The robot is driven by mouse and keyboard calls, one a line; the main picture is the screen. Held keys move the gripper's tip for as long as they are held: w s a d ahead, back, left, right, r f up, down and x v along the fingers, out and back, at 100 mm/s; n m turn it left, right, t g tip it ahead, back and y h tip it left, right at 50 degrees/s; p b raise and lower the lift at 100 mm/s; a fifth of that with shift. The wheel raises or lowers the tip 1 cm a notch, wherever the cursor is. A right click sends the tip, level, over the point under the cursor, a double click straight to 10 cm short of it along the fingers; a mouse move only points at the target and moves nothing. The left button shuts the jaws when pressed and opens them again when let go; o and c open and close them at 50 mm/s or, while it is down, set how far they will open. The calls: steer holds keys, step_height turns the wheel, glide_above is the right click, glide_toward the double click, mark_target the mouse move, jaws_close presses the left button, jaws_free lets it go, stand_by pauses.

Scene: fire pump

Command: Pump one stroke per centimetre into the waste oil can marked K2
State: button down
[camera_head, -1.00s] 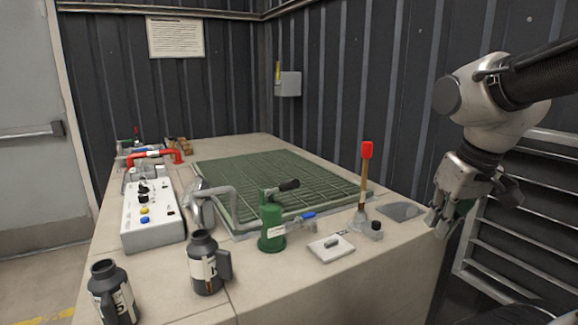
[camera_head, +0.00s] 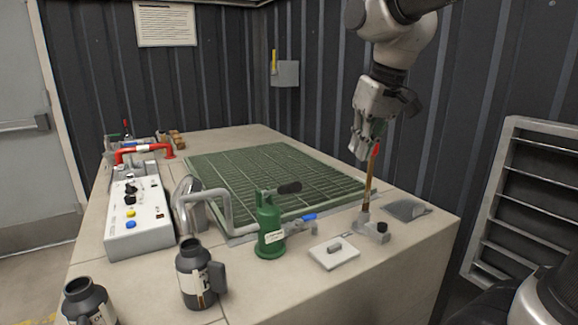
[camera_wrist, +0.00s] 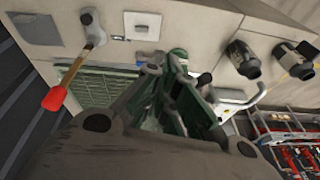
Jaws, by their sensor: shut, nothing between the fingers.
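The green hand pump (camera_head: 268,230) stands on the bench's front part, with a black-gripped crank, a blue lever (camera_head: 302,217) and a grey spout pipe (camera_head: 215,198) bending left. Two dark grey cans with white labels stand left of it: one in front of the pipe (camera_head: 194,270), one at the lower left edge (camera_head: 80,300). I cannot read their marks surely. Both cans also show in the wrist view (camera_wrist: 240,62) (camera_wrist: 293,62). My gripper (camera_head: 362,154) is shut and empty, above the bench at the red-tipped rod's top; it partly covers that red tip in the head view.
The rod (camera_head: 368,185) stands upright in a grey holder on the right. A white plate (camera_head: 334,254) lies before it. A green grating (camera_head: 270,175) fills the bench's middle. A white control box (camera_head: 139,222) and red pipe (camera_head: 140,151) stand left. A louvre (camera_head: 530,205) is at right.

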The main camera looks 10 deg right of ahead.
steer(key=w+a+r+y, duration=0.1)
steer(key=w+a+r, duration=0.4)
steer(key=w+a, duration=0.3)
steer(key=a, duration=0.4)
steer(key=shift+r+g, duration=0.2)
steer(key=shift+g, duration=0.1)
glide_toward(279, 190)
steer(key=shift+w+d+f, duration=0.1)
steer(key=shift+w+f, duration=1.1)
steer(key=shift+f, duration=0.05)
steer(key=shift+s+f, duration=0.25)
steer(key=shift+f, duration=0.25)
steer(key=shift+f, duration=0.1)
